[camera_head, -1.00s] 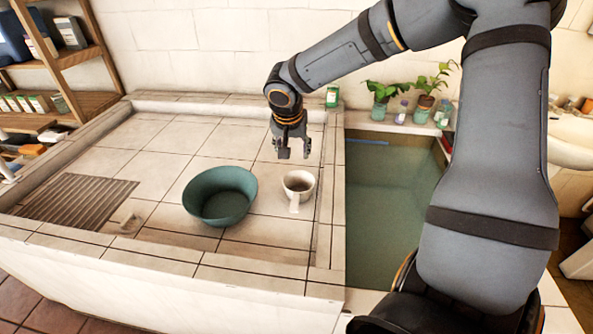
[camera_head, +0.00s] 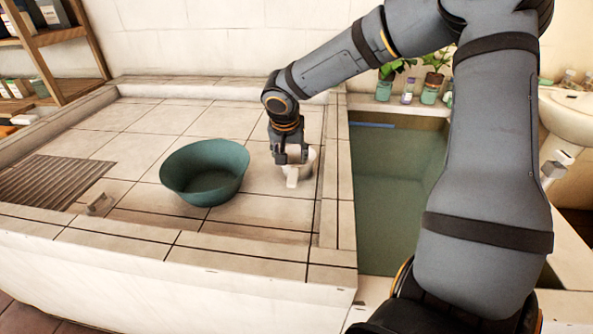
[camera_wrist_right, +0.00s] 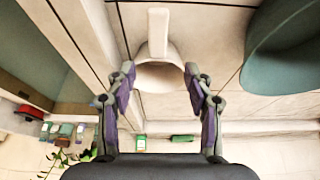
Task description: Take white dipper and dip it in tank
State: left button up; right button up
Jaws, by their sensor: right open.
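The white dipper (camera_head: 309,166) stands on the tiled counter beside the tank, its body partly hidden behind my right gripper in the head view. Its short flat handle (camera_head: 291,180) points toward the counter's front edge. In the right wrist view the dipper (camera_wrist_right: 158,78) lies between and just beyond the fingertips, its handle (camera_wrist_right: 158,28) pointing to the top. My right gripper (camera_head: 290,158) is low at the dipper; in the wrist view the gripper (camera_wrist_right: 160,76) has its fingers apart, one on each side. The water tank (camera_head: 398,190) is to the right. My left gripper is not visible.
A green basin (camera_head: 205,173) stands left of the dipper, and also shows in the wrist view (camera_wrist_right: 285,50). A raised tiled ledge (camera_head: 338,190) separates the counter from the tank. Potted plants (camera_head: 433,82) stand on the tank's back edge. The counter behind the basin is clear.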

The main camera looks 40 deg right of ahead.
aim_at(294, 172)
jog(key=x, duration=0.4)
jog(key=shift+d+f+b, duration=0.1)
jog(key=shift+f+b, duration=0.2)
jog(key=shift+f, duration=0.05)
jog(key=x, duration=0.5)
jog(key=shift+s+b, duration=0.2)
jog(key=shift+b, duration=0.1)
jog(key=shift+f, duration=0.1)
jog(key=shift+c, duration=1.1)
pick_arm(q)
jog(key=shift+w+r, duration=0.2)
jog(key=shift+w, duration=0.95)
pick_arm(e)
grip_shut()
